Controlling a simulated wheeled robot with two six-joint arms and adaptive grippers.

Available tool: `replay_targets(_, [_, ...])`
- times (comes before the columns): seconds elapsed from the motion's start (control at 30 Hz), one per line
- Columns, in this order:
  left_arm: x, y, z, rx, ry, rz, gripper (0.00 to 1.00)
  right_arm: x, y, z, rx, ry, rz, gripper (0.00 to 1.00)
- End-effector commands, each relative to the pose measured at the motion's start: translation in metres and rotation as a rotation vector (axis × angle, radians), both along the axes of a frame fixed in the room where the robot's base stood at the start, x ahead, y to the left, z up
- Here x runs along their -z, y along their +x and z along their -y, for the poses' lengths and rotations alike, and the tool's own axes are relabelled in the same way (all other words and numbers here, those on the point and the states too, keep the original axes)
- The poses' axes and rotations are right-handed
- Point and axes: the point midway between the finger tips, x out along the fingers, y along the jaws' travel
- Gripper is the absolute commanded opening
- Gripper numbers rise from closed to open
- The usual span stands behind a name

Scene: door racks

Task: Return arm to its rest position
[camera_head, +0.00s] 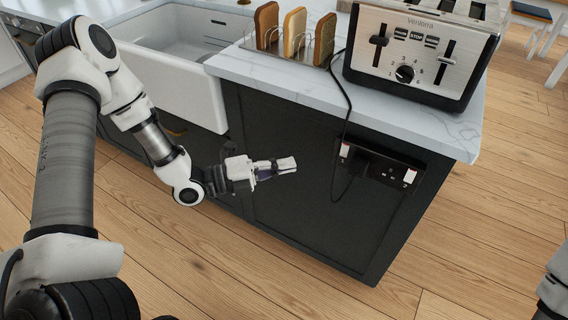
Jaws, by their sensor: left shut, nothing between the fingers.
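My left arm comes in from the left and reaches toward the dark side panel of the kitchen island (300,225). Its gripper (285,165) is shut with nothing in it, below the worktop edge and in front of the panel, left of the wall socket (380,166). I cannot tell how far the fingertips are from the panel. Of my right arm only a piece of a link shows at the lower right edge; its gripper is not in view.
A silver toaster (422,50) stands on the white worktop (300,82), its black cord hanging to the socket. A rack (284,50) holds bread slices beside it. A white sink (180,80) lies to the left. The wooden floor (500,210) at right is clear.

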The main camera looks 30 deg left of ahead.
Motion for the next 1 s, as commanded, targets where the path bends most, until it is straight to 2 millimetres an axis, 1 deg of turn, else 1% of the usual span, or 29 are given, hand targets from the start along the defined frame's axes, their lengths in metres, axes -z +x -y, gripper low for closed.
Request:
replay_targets(0.37, [0.0, 0.0, 0.0, 0.0, 0.0, -0.001, 0.0, 0.0, 0.0, 0.0, 0.0, 0.0, 0.0, 0.45])
replay_targets(0.43, [0.0, -0.002, 0.001, 0.004, 0.002, -0.015, 0.0, -0.006, 0.0, 0.0, 0.0, 0.0, -0.001, 0.45])
replay_targets(0.47, [0.001, -0.005, 0.005, 0.016, 0.009, -0.029, 0.0, -0.011, 0.0, 0.0, 0.0, 0.0, -0.001, 0.45])
replay_targets(0.53, [0.006, -0.015, 0.023, 0.07, 0.036, -0.071, 0.0, -0.023, 0.0, 0.0, 0.0, 0.0, 0.0, 0.45])
replay_targets(0.6, [0.016, -0.029, 0.047, 0.119, 0.07, -0.156, 0.0, -0.039, 0.0, 0.0, 0.0, 0.0, 0.0, 0.45])
replay_targets(0.67, [0.038, -0.043, 0.066, 0.119, 0.117, -0.304, 0.0, -0.053, 0.0, 0.0, 0.0, 0.0, 0.0, 0.45])
replay_targets(0.7, [0.058, -0.057, 0.075, 0.087, 0.133, -0.469, 0.0, -0.063, 0.0, 0.0, 0.0, 0.0, 0.0, 0.45])
replay_targets(0.73, [0.074, -0.068, 0.079, 0.047, 0.137, -0.613, 0.0, -0.069, 0.0, 0.0, 0.0, 0.0, 0.0, 0.45])
replay_targets(0.77, [0.09, -0.081, 0.081, -0.009, 0.135, -0.757, 0.0, -0.073, 0.0, 0.0, 0.0, 0.0, 0.0, 0.45])
replay_targets(0.8, [0.11, -0.099, 0.08, -0.105, 0.124, -0.952, 0.0, -0.079, 0.0, 0.0, 0.0, 0.0, 0.0, 0.45])
replay_targets(0.87, [0.135, -0.129, 0.071, -0.306, 0.088, -1.232, 0.0, -0.085, 0.0, 0.0, 0.0, 0.0, 0.0, 0.45])
replay_targets(0.9, [0.148, -0.149, 0.061, -0.468, 0.05, -1.395, 0.0, -0.088, 0.0, 0.0, 0.0, 0.0, 0.0, 0.45])
replay_targets(0.97, [0.162, -0.177, 0.044, -0.752, -0.041, -1.595, 0.0, -0.09, 0.0, 0.0, 0.0, 0.0, 0.0, 0.45])
replay_targets(1.0, [0.168, -0.192, 0.03, -0.96, -0.128, -1.693, 0.0, -0.089, 0.0, 0.0, 0.0, 0.0, 0.0, 0.45])
